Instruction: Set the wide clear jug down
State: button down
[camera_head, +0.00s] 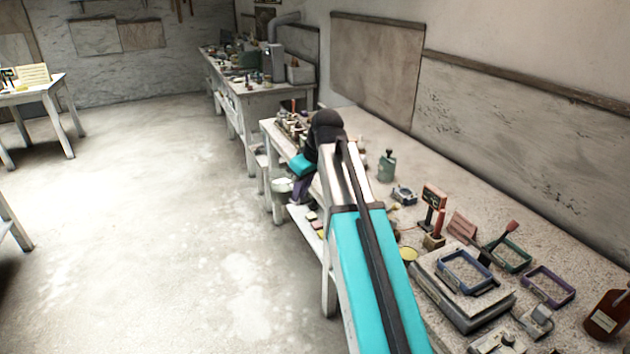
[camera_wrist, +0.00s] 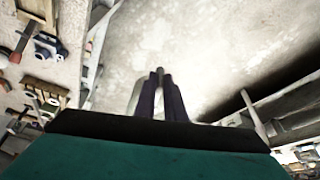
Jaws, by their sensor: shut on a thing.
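My gripper (camera_head: 298,192) is over the left edge of the long workbench, beside its legs, with its purple fingers pointing down. In the wrist view the dark fingers (camera_wrist: 160,80) are close together. They are shut on a clear, pale thing, taken to be the wide clear jug (camera_wrist: 135,98), whose faint edges show on both sides of the fingers. In the head view a pale, rimmed vessel that looks like the jug (camera_head: 282,186) shows just left of the fingers. Its base and what lies under it are hard to make out.
The workbench (camera_head: 400,165) holds a green bottle (camera_head: 386,166), a blue frame (camera_head: 466,270), a purple frame (camera_head: 548,286) and a brown bottle (camera_head: 606,315). Small items crowd its far end. The concrete floor (camera_head: 170,200) to the left is clear.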

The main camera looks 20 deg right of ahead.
jog(key=shift+s+f+m+t+h, duration=0.25)
jog(key=shift+s+m+h, duration=0.25)
jog(key=shift+s+m, duration=0.75)
jog(key=shift+s+f+m+t+h, duration=0.15)
jog(key=shift+s+f+m+h, duration=0.3)
jog(key=shift+s+m, duration=0.75)
jog(key=shift+w+d+r+m, duration=0.1)
jog(key=shift+w+m, duration=0.15)
jog(key=shift+w, duration=0.05)
jog(key=shift+s, duration=0.15)
